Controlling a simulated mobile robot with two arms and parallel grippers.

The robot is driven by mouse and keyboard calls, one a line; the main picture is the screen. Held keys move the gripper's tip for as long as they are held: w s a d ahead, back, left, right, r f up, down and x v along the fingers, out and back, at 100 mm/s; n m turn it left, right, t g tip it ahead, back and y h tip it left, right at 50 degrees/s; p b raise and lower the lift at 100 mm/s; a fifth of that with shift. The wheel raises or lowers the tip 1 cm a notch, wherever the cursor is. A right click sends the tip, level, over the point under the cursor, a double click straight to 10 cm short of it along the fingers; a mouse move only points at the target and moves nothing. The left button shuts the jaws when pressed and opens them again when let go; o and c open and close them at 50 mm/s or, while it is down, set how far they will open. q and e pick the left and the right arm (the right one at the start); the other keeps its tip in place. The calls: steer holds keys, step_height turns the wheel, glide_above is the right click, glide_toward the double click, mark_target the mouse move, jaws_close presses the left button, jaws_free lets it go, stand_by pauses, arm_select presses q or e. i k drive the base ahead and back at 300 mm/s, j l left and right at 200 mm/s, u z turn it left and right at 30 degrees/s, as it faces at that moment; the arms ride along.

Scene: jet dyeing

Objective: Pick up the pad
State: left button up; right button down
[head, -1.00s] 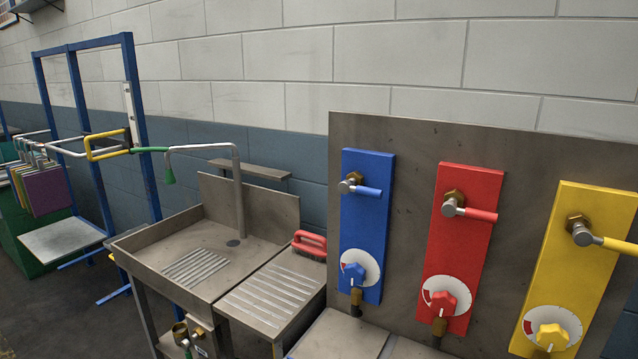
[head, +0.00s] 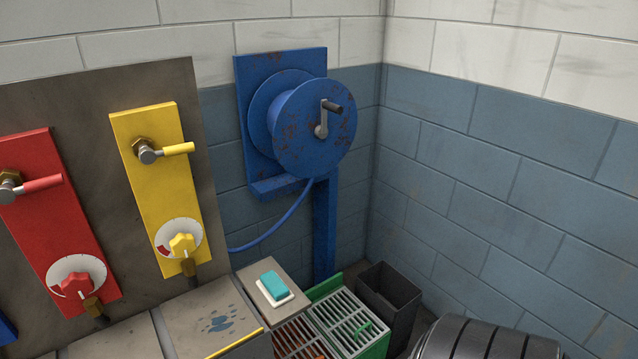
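A small pad (head: 273,284), teal on top with a white layer beneath, lies on a grey block-like stand (head: 253,269) near the bottom middle of the head view. Its top and sides are clear of other things. Neither of my grippers is in the head view.
Right of the stand are a green-framed grate (head: 349,318), an orange-slotted grate (head: 300,338), a dark open bin (head: 389,293) and a ribbed black drum (head: 484,340). A blue hose reel (head: 313,128) hangs above. Yellow (head: 158,190) and red (head: 58,222) valve panels stand left.

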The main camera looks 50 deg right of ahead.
mark_target(276, 291)
steer(key=z, duration=1.3)
